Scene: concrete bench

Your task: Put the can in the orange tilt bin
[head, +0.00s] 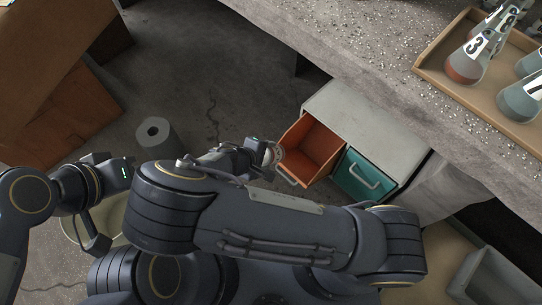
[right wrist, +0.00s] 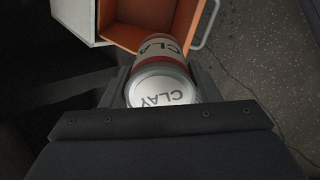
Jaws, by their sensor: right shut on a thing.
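The can (right wrist: 160,85), with a pale lid and wall both marked CLAY and a reddish band, is between the fingers of my right gripper (right wrist: 165,92) in the right wrist view. In the head view my right gripper (head: 262,150) is shut on the can (head: 273,154), just left of the orange tilt bin (head: 318,142). The bin is tilted open, with a pale handle on its front. Its open inside also shows beyond the can in the right wrist view (right wrist: 150,22). My left gripper (head: 97,238) hangs low at the left; its fingertips are unclear.
A teal bin (head: 362,176) with a handle sits closed beside the orange one in the white cabinet (head: 365,115). The concrete bench (head: 390,45) holds a wooden tray (head: 440,72) of numbered flasks. A grey roll (head: 155,134) stands on the floor at left.

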